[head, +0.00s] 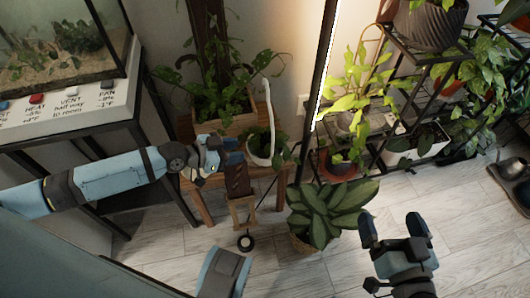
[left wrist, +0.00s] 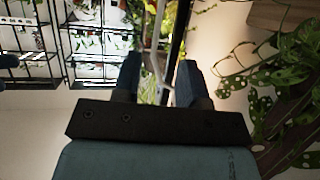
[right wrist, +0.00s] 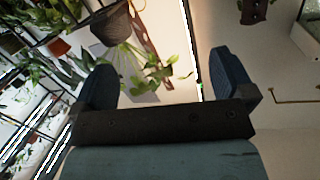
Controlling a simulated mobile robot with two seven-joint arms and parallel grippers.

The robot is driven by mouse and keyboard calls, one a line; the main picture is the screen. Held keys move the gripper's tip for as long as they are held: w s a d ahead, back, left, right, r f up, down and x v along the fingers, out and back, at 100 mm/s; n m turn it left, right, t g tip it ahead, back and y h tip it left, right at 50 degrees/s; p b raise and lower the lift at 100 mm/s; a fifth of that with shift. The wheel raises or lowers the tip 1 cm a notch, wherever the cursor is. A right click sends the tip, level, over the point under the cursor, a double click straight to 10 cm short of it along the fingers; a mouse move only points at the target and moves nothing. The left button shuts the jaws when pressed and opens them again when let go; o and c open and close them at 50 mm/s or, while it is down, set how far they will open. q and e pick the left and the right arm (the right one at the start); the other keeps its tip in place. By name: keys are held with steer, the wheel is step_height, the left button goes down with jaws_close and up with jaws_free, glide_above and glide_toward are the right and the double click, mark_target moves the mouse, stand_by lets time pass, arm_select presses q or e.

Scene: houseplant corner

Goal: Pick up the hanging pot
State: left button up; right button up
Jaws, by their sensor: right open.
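The hanging pot (head: 256,157) is white, with trailing green leaves and a tall white loop hanger. It stands upright on a wooden stand in the head view. My left gripper (head: 233,150) is just left of the pot, pointing towards it. In the left wrist view its fingers (left wrist: 157,80) are apart, with a partly narrowed gap. A thin pale strip, which looks like the hanger (left wrist: 157,45), shows between and beyond them; no contact is visible. My right gripper (head: 391,224) is open and empty over the floor at the right; its fingers (right wrist: 163,78) are wide apart.
A wooden planter (head: 228,126) stands behind the pot. A broad-leaved plant (head: 325,212) is on the floor between my grippers. A dark pole (head: 318,90) rises right of the pot. A black plant shelf (head: 395,75) fills the right; a glass tank (head: 60,50) stands left.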

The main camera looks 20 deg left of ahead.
mark_target(272, 154)
arm_select(q)
steer(key=b+x, duration=0.1)
steer(key=x, duration=0.3)
steer(key=b+x, duration=0.1)
steer(key=x, duration=0.3)
steer(key=b+x, duration=0.1)
steer(key=x, duration=0.4)
steer(key=shift+s+f, duration=0.1)
steer(key=shift+f, duration=0.3)
steer(key=shift+a, duration=0.1)
jaws_close()
arm_select(e)
step_height(272, 154, up, 6)
steer(key=a+t+y, duration=0.2)
steer(key=shift+s+t, duration=0.15)
steer(key=shift+t, duration=0.25)
